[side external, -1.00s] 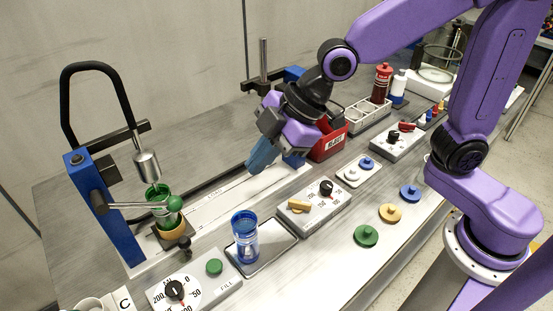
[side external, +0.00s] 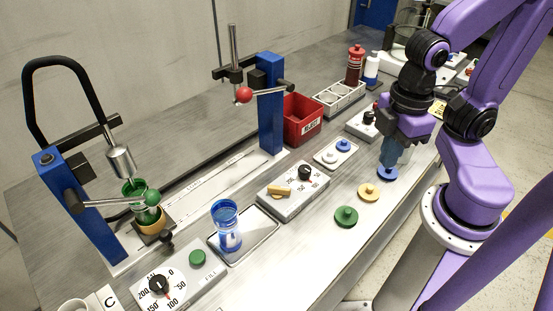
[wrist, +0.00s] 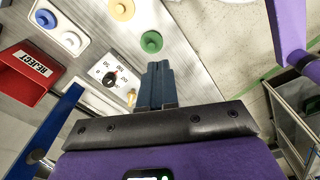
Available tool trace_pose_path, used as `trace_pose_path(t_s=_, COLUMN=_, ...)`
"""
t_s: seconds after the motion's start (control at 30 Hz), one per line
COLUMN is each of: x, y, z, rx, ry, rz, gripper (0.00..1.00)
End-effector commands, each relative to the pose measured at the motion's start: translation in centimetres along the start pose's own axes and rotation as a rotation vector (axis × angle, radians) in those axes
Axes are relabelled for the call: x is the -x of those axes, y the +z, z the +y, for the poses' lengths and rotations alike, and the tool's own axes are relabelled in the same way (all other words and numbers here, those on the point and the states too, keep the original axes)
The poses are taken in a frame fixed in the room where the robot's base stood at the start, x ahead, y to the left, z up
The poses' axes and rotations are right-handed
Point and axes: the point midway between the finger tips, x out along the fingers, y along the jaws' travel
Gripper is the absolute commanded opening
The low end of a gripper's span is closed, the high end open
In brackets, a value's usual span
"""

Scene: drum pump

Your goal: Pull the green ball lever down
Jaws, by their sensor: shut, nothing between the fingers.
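The green ball lever (side external: 151,197) reaches right from the blue post at the left, its rod nearly level, in the side external view. The ball shows just in front of a green vessel (side external: 128,187) under a metal nozzle. My gripper (side external: 390,165) is far to the right, pointing down, clear of the lever and above the bench near the blue knob. Its blue fingers are shut together and empty, also in the wrist view (wrist: 158,68). The green ball lever is not seen in the wrist view.
A second blue post (side external: 270,105) with a red ball lever (side external: 243,95) stands between my gripper and the green lever. A red reject bin (side external: 300,120), a blue cup (side external: 227,226) on a tray, dial boxes and loose knobs lie around.

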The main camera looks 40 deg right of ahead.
Motion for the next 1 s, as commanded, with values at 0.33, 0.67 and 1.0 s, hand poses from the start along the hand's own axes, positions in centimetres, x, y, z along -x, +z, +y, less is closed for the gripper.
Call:
trace_pose_path(t_s=0.33, x=0.8, y=-3.5, z=0.6, rx=0.038, ry=0.005, rz=0.040, gripper=0.00)
trace_pose_path(t_s=0.67, x=4.4, y=-18.4, z=2.7, rx=0.210, ry=0.055, rz=0.209, gripper=0.00)
trace_pose_path(t_s=1.0, x=7.8, y=-32.1, z=3.4, rx=0.371, ry=0.140, rz=0.363, gripper=0.00)
